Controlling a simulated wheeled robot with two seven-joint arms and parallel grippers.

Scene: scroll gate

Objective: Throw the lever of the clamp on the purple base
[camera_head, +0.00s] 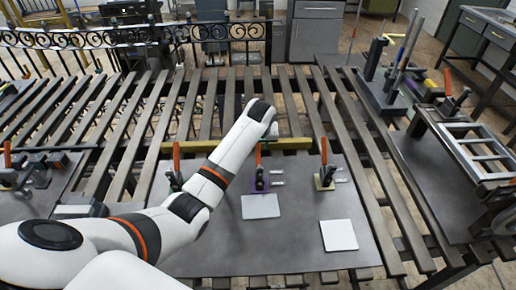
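The clamp on the purple base (261,183) stands on the grey plate in the middle of the head view. Its orange lever (258,153) points upright. My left gripper (270,132) is at the end of the white arm, just above and slightly right of the lever's top in the picture. It is mostly hidden by my wrist, so its fingers and any contact with the lever cannot be made out. My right gripper is out of view.
Another clamp (325,178) with an upright orange lever stands to the right on a yellowish base. A third clamp (176,178) stands left, close to my arm. Pale square plates (261,207) (338,235) lie in front. A yellow bar (292,144) runs behind.

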